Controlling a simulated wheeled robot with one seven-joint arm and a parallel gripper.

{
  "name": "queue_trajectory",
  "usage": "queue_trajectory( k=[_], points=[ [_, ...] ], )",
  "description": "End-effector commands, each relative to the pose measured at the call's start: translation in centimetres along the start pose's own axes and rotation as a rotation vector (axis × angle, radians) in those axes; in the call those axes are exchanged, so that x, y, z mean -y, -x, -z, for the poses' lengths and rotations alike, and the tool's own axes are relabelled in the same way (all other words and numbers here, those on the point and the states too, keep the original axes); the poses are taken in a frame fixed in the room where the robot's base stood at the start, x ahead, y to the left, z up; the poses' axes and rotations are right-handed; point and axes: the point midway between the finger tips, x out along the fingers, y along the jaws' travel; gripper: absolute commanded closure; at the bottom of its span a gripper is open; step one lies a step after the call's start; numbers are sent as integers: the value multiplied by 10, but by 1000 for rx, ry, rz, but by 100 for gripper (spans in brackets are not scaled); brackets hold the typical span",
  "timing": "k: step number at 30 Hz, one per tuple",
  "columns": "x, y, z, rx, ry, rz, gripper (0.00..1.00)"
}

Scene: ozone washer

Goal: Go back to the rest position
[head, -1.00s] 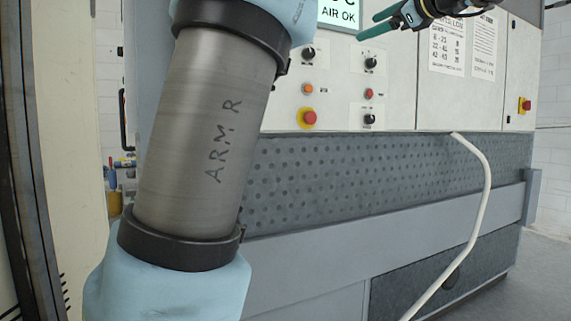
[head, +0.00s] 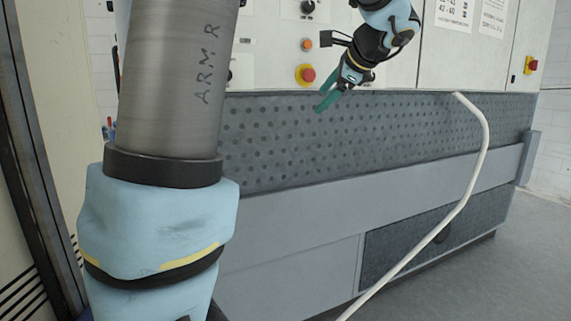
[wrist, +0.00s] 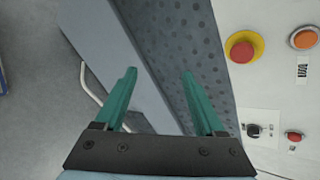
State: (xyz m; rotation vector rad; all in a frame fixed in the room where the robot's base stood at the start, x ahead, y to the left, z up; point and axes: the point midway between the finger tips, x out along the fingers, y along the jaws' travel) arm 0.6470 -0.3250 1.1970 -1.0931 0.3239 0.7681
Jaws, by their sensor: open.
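My gripper (head: 328,101) has green fingers and hangs pointing down and left in the head view, in front of the washer's perforated grey panel (head: 430,135). The wrist view shows the two green fingers (wrist: 158,95) apart with nothing between them. The gripper is open and empty. My arm's grey link marked "ARM R" fills the left of the head view and hides part of the washer.
The washer's control face has a red button on a yellow base (head: 307,75), also seen in the wrist view (wrist: 243,47). A white hose (head: 440,225) runs down to the floor. Another red button (head: 531,65) is at far right. Grey floor (head: 500,260) is clear at right.

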Motion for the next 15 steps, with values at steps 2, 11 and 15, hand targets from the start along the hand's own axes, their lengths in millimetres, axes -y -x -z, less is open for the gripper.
queue_trajectory(
  k=[2, 11, 15],
  points=[
    [-47, -36, -10, -39, 110, -145, 28],
    [-241, -92, -34, -78, 829, -679, 28],
    [-302, -91, -44, -5, 1180, -831, 28]
  ],
)
